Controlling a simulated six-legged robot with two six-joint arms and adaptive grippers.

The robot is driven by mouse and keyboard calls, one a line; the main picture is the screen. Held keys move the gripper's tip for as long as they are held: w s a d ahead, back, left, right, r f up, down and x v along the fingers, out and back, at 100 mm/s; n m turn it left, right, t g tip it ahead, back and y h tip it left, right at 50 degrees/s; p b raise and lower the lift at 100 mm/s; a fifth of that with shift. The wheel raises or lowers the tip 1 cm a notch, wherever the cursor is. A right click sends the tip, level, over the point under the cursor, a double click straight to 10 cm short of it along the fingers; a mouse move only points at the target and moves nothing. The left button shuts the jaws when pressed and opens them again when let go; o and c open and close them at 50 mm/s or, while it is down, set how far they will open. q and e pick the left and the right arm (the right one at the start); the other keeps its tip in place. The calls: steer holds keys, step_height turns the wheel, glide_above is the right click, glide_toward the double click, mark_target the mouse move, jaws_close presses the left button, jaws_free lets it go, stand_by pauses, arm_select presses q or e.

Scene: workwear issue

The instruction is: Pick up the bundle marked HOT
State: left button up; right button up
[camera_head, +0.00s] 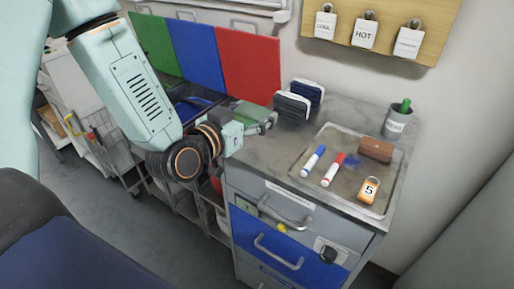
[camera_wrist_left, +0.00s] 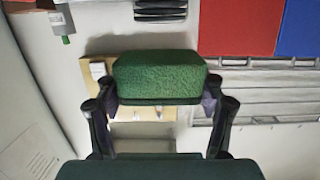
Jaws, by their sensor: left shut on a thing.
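My left gripper (camera_head: 266,121) is over the left end of the grey counter and is shut on a green bundle (camera_head: 249,111). In the left wrist view the green bundle (camera_wrist_left: 160,76) fills the space between the two fingers of the left gripper (camera_wrist_left: 160,92). No lettering shows on it. Two dark blue bundles with white bands, one in front (camera_head: 291,107) and one behind (camera_head: 309,91), stand on the counter just right of the gripper. I cannot read a mark on them. A white tag reading HOT (camera_head: 367,34) hangs on the wall board. My right gripper is not in view.
A metal tray (camera_head: 338,142) holds a blue marker (camera_head: 313,161), a red marker (camera_head: 333,169), a brown block (camera_head: 375,150) and an orange tag with a 5 (camera_head: 369,190). A cup (camera_head: 396,123) stands behind. Coloured panels (camera_head: 250,65) line the wall at left.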

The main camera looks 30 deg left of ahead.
mark_target(253, 152)
arm_select(q)
step_height(253, 152, down, 4)
steer(key=shift+a+r+b, duration=0.15)
steer(key=shift+b, duration=0.25)
steer(key=shift+f, duration=0.65)
step_height(253, 152, down, 3)
steer(key=shift+r+b, duration=0.1)
steer(key=shift+b, duration=0.5)
steer(key=shift+w+f, duration=0.1)
steer(key=shift+f, duration=0.1)
steer(key=shift+f, duration=0.1)
steer(key=o, duration=0.7)
